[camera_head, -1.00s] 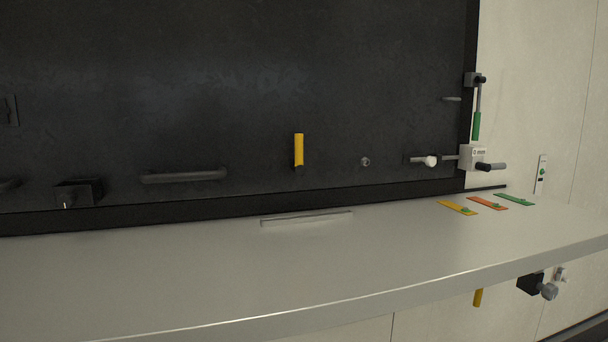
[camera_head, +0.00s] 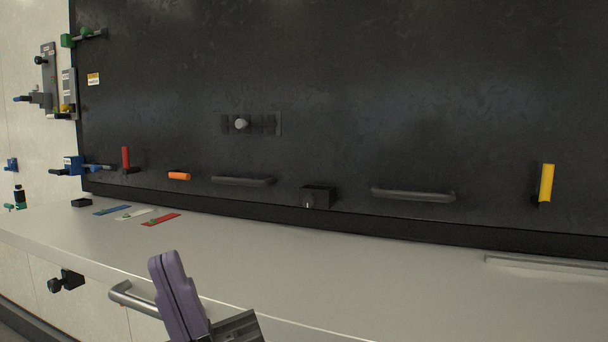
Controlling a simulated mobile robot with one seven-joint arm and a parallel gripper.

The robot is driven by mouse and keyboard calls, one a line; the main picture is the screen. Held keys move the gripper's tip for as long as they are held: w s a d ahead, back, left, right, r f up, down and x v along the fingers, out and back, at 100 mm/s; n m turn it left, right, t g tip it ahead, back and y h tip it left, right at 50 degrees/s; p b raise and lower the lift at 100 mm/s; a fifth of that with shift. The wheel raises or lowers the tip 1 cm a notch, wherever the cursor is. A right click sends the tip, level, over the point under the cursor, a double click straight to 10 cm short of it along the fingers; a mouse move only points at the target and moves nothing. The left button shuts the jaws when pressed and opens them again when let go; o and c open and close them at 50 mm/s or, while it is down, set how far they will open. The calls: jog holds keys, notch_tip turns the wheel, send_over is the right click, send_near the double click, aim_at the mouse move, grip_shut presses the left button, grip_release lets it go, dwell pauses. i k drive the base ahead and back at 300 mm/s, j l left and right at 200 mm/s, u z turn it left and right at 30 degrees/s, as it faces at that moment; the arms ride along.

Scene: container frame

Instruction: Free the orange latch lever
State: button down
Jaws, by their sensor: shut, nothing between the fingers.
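The orange latch lever (camera_head: 179,176) is a short orange handle lying level, low on the dark panel in the left half of the view. What it is fixed to is too small to make out. My gripper (camera_head: 166,256) is at the bottom of the view, with purple fingers pressed together and nothing between them. It is in front of the pale shelf, well apart from the lever and nearer to me.
A red upright handle (camera_head: 126,159) is left of the lever, a dark bar handle (camera_head: 243,181) right of it. A yellow handle (camera_head: 546,183) is far right. The pale shelf (camera_head: 330,280) is mostly bare; a blue, a white and a red tag (camera_head: 160,219) lie on it. A metal handle (camera_head: 128,297) juts from its front.

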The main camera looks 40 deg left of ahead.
aim_at(174, 174)
jog(key=u, duration=1.8)
